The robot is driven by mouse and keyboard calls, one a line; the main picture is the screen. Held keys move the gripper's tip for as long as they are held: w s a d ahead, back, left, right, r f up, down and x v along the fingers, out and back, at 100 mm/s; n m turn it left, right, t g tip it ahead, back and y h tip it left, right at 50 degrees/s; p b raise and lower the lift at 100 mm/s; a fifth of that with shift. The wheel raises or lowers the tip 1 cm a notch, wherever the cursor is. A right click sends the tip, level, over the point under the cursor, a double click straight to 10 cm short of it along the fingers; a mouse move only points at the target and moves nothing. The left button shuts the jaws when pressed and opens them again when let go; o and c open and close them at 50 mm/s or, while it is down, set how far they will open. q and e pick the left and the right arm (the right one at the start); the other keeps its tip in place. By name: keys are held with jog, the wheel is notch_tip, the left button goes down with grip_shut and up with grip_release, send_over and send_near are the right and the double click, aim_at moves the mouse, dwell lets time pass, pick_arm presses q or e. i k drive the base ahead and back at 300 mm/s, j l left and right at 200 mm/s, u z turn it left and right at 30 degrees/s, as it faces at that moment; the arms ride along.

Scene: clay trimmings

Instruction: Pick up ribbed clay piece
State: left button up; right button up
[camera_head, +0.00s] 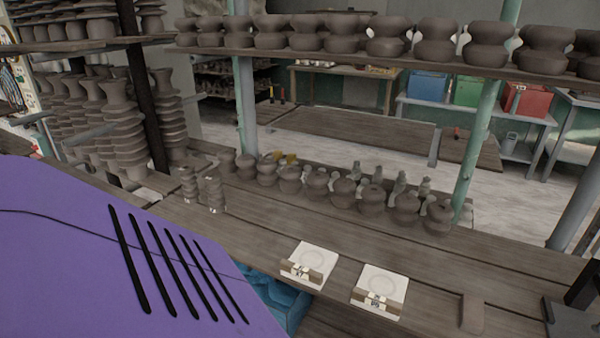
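Two small ribbed grey-brown clay pieces stand upright on the wooden bench, left of centre: the left one (189,183) and the right one (211,190). They stand close together. Larger stacked ribbed clay pieces (124,125) stand further left. I cannot tell which ribbed piece the task means.
A row of round clay pots (317,184) lines the bench's back. Two pale square blocks (313,262) (381,287) sit near its front edge. The wooden bench (270,228) is clear between. A loaded shelf (370,56) and green posts (476,145) stand above. A purple slotted panel blocks the lower left.

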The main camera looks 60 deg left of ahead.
aim_at(212, 180)
jog(key=u, duration=2.4)
jog(key=i+j+z, duration=0.15)
jog(key=z, duration=0.35)
jog(key=i+j+z, duration=0.1)
jog(key=z, duration=0.35)
jog(key=i+j+z, duration=0.1)
jog(key=j+z, duration=0.2)
jog(key=z, duration=0.2)
jog(key=j+z, duration=0.4)
jog(key=j, duration=0.65)
jog(key=i, duration=0.05)
